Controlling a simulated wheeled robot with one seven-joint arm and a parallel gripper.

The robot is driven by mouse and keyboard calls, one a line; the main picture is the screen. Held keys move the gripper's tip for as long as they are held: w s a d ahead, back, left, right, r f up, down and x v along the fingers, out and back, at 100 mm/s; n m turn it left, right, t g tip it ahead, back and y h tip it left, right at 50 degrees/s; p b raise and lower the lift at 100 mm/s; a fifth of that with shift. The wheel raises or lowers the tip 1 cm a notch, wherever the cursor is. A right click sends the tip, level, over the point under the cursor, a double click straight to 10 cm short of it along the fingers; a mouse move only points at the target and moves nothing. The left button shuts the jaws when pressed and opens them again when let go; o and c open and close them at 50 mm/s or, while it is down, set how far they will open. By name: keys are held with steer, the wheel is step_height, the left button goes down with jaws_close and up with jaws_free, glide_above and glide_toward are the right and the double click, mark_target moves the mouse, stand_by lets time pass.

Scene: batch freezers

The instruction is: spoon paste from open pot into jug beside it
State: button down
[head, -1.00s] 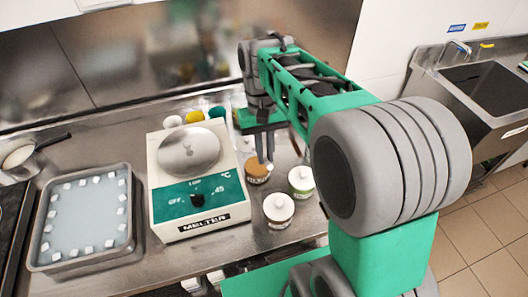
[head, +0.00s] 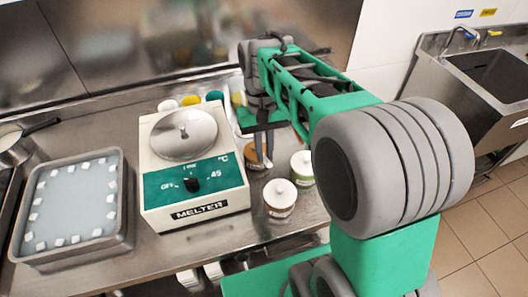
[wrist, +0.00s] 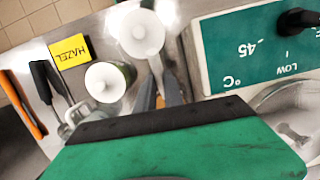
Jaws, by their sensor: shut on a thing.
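A brown open-looking pot (head: 256,157) stands on the steel counter just right of the melter. My gripper (head: 264,160) points down over it, and its fingers cover part of it. In the wrist view my gripper (wrist: 162,92) is nearly closed, with brown-orange showing at the fingers. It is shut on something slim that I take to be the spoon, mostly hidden. A clear glass vessel, perhaps the jug (wrist: 72,122), shows at the lower left of the wrist view, partly behind the green palm. In the head view my arm hides that area.
Two white-lidded pots, one nearer (head: 280,196) and one to the right (head: 302,167), stand close to my gripper. The melter (head: 195,185) is left of them, with a tray (head: 128,200) further left. A yellow HAZEL label (wrist: 70,51) and dark handles (wrist: 42,82) lie nearby.

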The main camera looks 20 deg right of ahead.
steer(key=shift+s+f+t+b, duration=0.45)
steer(key=shift+f+t+b, duration=0.05)
steer(key=shift+b, duration=0.5)
step_height(320, 180, up, 4)
steer(key=p, duration=0.3)
steer(key=shift+r+p, duration=0.15)
steer(key=shift+p, duration=0.25)
steer(key=shift+s+f+b, duration=0.1)
steer(key=shift+f+b, duration=0.25)
steer(key=shift+b, duration=0.3)
steer(key=s+t+b, duration=0.2)
steer(key=t+b, duration=0.1)
steer(key=b, duration=0.3)
steer(key=shift+b, duration=0.7)
steer(key=shift+s+r+t+b, duration=0.15)
steer(key=shift+t+b, duration=0.25)
steer(key=shift+r, duration=0.15)
